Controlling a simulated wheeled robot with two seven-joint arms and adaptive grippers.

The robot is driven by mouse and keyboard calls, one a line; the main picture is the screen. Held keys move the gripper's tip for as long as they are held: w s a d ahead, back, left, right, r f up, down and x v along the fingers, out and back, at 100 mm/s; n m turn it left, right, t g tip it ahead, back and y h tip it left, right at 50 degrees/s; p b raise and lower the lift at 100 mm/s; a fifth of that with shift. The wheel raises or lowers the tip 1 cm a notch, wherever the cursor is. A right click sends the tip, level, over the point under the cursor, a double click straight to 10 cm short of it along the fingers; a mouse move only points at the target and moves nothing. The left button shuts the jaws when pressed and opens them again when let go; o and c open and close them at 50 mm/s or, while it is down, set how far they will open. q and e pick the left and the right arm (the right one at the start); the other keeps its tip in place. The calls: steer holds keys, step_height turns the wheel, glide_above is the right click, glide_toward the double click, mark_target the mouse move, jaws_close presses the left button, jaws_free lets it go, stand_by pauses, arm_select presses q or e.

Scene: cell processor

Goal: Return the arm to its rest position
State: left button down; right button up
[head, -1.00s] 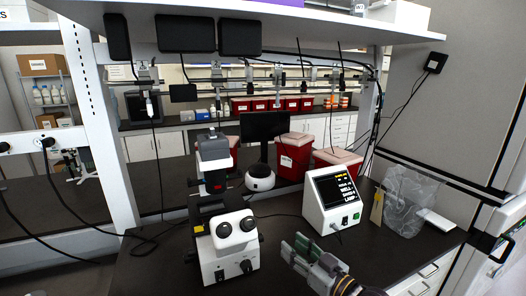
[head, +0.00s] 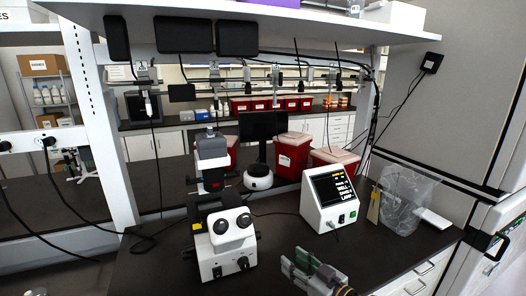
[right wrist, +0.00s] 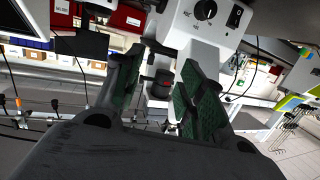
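My right gripper (head: 291,259) is at the bottom of the head view, above the front of the dark bench (head: 165,270). Its two green-padded fingers stand apart with nothing between them. The right wrist view also shows the open fingers (right wrist: 155,85), with a white and black device visible beyond the gap. My right arm comes in from the bottom edge, with most of it out of the picture. My left gripper is not in view.
A white microscope (head: 232,243) stands left of my right gripper. A white control box (head: 328,200) with a lit screen stands behind it. Red bins (head: 292,158), a clear bag (head: 400,200) and a shelf overhead (head: 300,30) surround the bench. Loose cables lie at left.

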steer(key=s+d+f+m+g+h, duration=0.3)
steer(key=s+d+f+g+h, duration=0.3)
steer(key=s+f, duration=0.4)
steer(key=s+d+f+m+g+h, duration=0.2)
steer(key=s+d+f+g+h, duration=0.15)
steer(key=s+d+f, duration=0.5)
steer(key=s+a+f+g, duration=0.1)
steer(key=s+f, duration=0.1)
steer(key=f, duration=1.4)
steer(key=s+f+g, duration=0.1)
steer(key=s+f, duration=0.2)
steer(key=f, duration=1.4)
steer(key=s+d+f, duration=0.1)
steer(key=s+f, duration=0.9)
steer(key=s, duration=0.1)
steer(key=s+d+f, duration=0.2)
steer(key=s+f, duration=0.8)
steer(key=s, duration=0.1)
steer(key=shift+d+g, duration=0.3)
steer(key=shift+g, duration=0.05)
steer(key=shift+s, duration=0.1)
